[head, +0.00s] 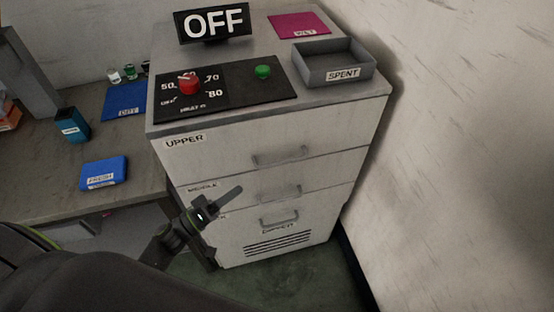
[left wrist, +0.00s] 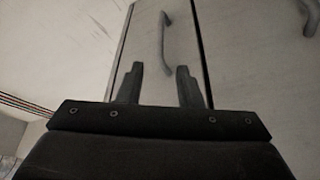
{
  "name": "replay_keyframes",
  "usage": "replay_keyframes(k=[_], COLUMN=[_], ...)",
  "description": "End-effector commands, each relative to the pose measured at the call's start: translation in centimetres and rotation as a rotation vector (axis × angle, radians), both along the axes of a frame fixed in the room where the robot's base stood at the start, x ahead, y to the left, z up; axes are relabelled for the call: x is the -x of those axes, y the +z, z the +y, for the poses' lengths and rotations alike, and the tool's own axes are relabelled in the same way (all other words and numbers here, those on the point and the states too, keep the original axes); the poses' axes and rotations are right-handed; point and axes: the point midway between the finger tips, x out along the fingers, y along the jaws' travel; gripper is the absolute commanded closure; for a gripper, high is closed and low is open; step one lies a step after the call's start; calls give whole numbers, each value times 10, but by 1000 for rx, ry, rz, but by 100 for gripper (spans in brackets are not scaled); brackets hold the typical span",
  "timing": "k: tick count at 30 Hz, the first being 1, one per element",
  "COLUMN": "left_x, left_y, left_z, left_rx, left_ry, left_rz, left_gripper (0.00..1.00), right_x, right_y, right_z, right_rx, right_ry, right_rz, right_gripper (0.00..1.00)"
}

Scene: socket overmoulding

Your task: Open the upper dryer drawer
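The dryer is a pale grey cabinet with a stack of drawer fronts. The upper drawer (head: 215,158), labelled UPPER, is closed flush, with a bar handle (head: 282,156) right of its middle. My left gripper (head: 222,207) is in front of the cabinet's left part, lower than the upper handle and apart from it. In the left wrist view its two dark fingers (left wrist: 157,84) are spread with nothing between them. A bar handle (left wrist: 167,48) on a drawer front shows beyond the gap, apparently the upper one. My right gripper is not in view.
The middle drawer handle (head: 279,192) lies below the upper one. On the dryer top are an OFF sign (head: 214,23), a red dial (head: 189,86), a green button (head: 263,71) and a SPENT tray (head: 318,78). A workbench (head: 50,190) adjoins at left; a wall stands at right.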

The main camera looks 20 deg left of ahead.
Motion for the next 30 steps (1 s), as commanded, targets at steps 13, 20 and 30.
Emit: replay_keyframes(k=[13,20,30], left_x=[-78,-101,-108], left_y=[26,29,28], left_z=[-58,-75,-79], left_rx=[3,1,-1], left_ry=[-1,0,0], left_rz=[1,2,2], left_gripper=[68,68,68], right_x=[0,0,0], right_y=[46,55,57], right_z=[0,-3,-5], right_rx=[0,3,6], right_ry=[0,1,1], right_rz=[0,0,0], right_gripper=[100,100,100])
